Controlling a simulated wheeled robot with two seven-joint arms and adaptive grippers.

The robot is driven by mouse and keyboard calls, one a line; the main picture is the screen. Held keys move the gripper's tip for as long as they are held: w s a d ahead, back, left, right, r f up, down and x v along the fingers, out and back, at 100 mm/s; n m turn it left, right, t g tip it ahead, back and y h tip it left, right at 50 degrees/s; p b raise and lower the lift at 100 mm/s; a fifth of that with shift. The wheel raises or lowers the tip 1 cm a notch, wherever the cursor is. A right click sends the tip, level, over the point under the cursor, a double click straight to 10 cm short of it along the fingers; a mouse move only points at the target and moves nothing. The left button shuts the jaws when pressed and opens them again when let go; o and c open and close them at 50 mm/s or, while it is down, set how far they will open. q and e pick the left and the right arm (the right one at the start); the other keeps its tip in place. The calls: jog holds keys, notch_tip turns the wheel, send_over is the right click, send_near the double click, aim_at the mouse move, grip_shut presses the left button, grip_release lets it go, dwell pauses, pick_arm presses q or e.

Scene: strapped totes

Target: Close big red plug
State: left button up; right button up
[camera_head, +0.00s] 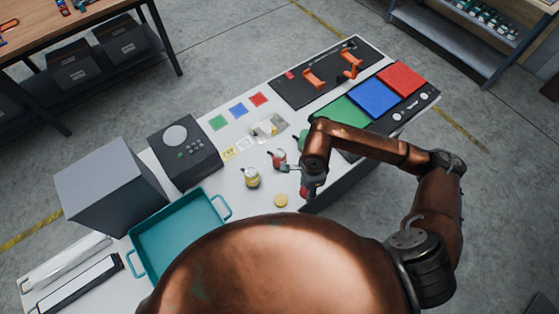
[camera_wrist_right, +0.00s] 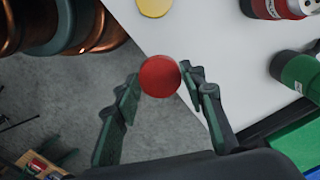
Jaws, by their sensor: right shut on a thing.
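The red plug (camera_wrist_right: 160,76) is a round red disc between the two fingertips of my right gripper (camera_wrist_right: 158,82). The gripper is shut on it and holds it near the table edge. In the head view my right gripper (camera_head: 307,190) is low at the front edge of the table, and the plug is hard to make out there. A red container (camera_head: 278,157) stands on the table left of the gripper; its red and grey side shows in the right wrist view (camera_wrist_right: 282,8). My left gripper is not in view.
A yellow container (camera_head: 251,178) and a yellow disc (camera_head: 281,200) are left of the gripper. A green container (camera_wrist_right: 299,72) stands nearby. A teal tray (camera_head: 177,237), a dark device (camera_head: 185,150) and colored panels (camera_head: 374,98) occupy the white table (camera_head: 225,170).

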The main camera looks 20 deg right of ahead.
jog(key=n, duration=0.1)
jog(key=f+n, duration=0.1)
jog(key=n, duration=0.2)
jog(key=shift+w+d+f+n, duration=0.15)
jog(key=shift+w+f+n, duration=0.1)
jog(key=shift+w+n, duration=0.15)
jog(key=n, duration=0.1)
jog(key=f+n, duration=0.1)
jog(key=n, duration=0.1)
jog(key=n+b, duration=0.1)
jog(key=shift+w+d+f+n, duration=0.15)
jog(key=shift+w+d+n, duration=0.05)
jog(key=shift+w+n, duration=0.1)
jog(key=n, duration=0.2)
jog(key=f+n, duration=0.1)
jog(key=n, duration=0.1)
jog(key=shift+w+d+f, duration=0.1)
jog(key=shift+w+d, duration=0.05)
jog(key=shift+w, duration=0.1)
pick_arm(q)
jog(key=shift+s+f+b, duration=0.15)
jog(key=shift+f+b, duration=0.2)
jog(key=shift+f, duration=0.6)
pick_arm(e)
jog(key=n, duration=0.3)
jog(key=f+n, duration=0.1)
jog(key=shift+w+d+n, duration=0.2)
jog(key=shift+w+n, duration=0.1)
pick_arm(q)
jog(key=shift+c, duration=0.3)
